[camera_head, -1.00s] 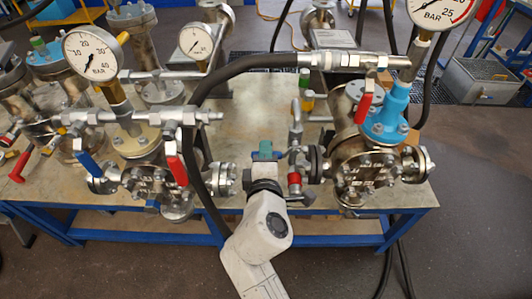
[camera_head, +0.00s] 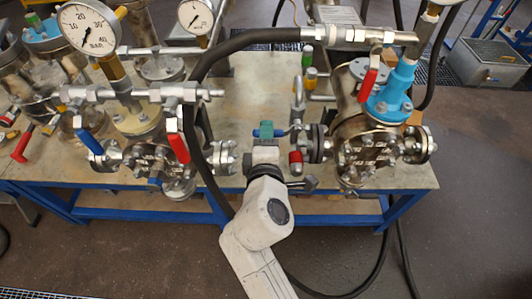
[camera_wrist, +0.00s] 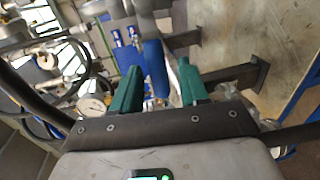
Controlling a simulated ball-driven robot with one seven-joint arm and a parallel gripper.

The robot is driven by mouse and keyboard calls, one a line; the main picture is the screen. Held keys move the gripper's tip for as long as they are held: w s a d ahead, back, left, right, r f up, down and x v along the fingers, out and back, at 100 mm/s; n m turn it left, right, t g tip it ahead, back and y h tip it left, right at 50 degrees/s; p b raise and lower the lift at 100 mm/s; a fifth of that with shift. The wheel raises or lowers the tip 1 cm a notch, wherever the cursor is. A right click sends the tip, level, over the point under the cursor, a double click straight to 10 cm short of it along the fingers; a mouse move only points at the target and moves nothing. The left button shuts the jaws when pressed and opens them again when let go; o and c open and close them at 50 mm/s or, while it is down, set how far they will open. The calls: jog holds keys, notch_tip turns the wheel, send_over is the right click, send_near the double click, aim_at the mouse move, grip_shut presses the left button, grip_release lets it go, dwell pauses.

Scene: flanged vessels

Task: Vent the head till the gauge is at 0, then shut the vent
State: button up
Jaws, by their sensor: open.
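My gripper (camera_head: 266,131) is at the front of the bench, just left of the right vessel (camera_head: 368,150). Its green fingers are apart in the wrist view (camera_wrist: 160,82). A blue lever handle (camera_wrist: 154,66) shows between or just beyond them; contact cannot be told. In the head view this blue handle (camera_head: 281,133) is beside the fingers. The right vessel has a blue neck (camera_head: 395,88) and a red lever (camera_head: 369,82). A large gauge (camera_head: 88,28) stands above the left vessel and a smaller gauge (camera_head: 196,14) behind; their readings are too small to tell surely.
A black hose (camera_head: 213,62) arches over the bench (camera_head: 248,90) close to my gripper. The left vessel carries a blue lever (camera_head: 89,142) and a red lever (camera_head: 177,148). A red-capped fitting (camera_head: 295,160) is just right of my gripper. The floor at the right front is clear.

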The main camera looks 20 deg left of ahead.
jog(key=v, duration=0.9)
jog(key=shift+b, duration=0.4)
jog(key=shift+a, duration=0.1)
jog(key=s+d+f+m+g+h, duration=0.1)
jog(key=d+f+m+g+h, duration=0.35)
jog(key=d, duration=0.65)
jog(key=s+d+f+m+g+h, duration=0.1)
jog(key=d+f+m, duration=0.6)
jog(key=d, duration=0.4)
jog(key=s+d+f+m+g, duration=0.4)
jog(key=s+d, duration=0.3)
jog(key=s, duration=0.2)
jog(key=s+d+f+m+g, duration=0.4)
jog(key=s+d+f+m, duration=0.1)
jog(key=s, duration=0.5)
jog(key=d+m, duration=0.1)
jog(key=d, duration=0.1)
jog(key=shift+d, duration=0.4)
jog(key=shift+y, duration=0.25)
